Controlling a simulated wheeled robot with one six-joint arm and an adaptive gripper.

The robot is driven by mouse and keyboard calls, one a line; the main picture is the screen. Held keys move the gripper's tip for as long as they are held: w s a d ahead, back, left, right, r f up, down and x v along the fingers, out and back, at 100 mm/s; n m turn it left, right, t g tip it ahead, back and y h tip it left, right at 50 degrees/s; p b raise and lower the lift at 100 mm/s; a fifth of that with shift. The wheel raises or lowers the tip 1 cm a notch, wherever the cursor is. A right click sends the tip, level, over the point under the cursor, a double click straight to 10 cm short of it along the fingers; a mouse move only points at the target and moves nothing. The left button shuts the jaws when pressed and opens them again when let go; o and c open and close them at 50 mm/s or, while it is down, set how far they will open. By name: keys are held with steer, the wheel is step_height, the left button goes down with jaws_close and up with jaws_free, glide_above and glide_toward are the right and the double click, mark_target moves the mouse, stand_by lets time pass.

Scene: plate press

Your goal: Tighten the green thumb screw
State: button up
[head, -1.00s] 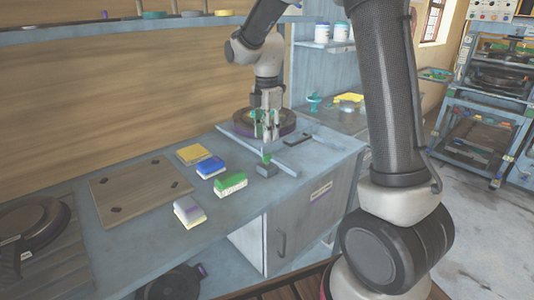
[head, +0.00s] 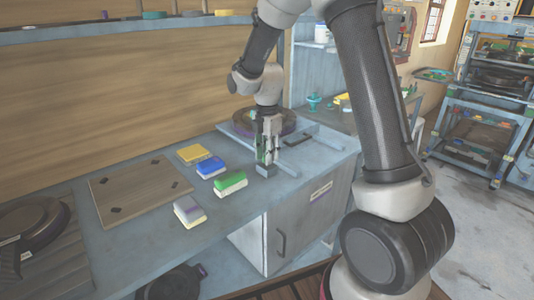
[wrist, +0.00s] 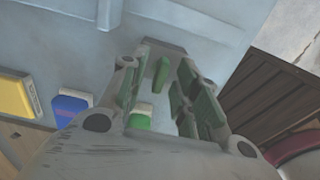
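The green thumb screw (wrist: 162,75) stands up from a small grey block (wrist: 164,46) near the front edge of the bench. In the wrist view it lies between the two green-padded fingers of my gripper (wrist: 160,88), with gaps showing on both sides. In the head view my gripper (head: 267,157) points down just above the grey block (head: 267,171). There the fingers mostly hide the screw. My gripper is open; I cannot see either finger touching the screw.
Yellow (head: 193,154), blue (head: 210,167), green (head: 230,181) and purple (head: 189,211) sponge-like blocks lie to the left on the bench. A round dark press plate (head: 245,122) stands behind my gripper.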

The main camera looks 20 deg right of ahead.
jaws_close()
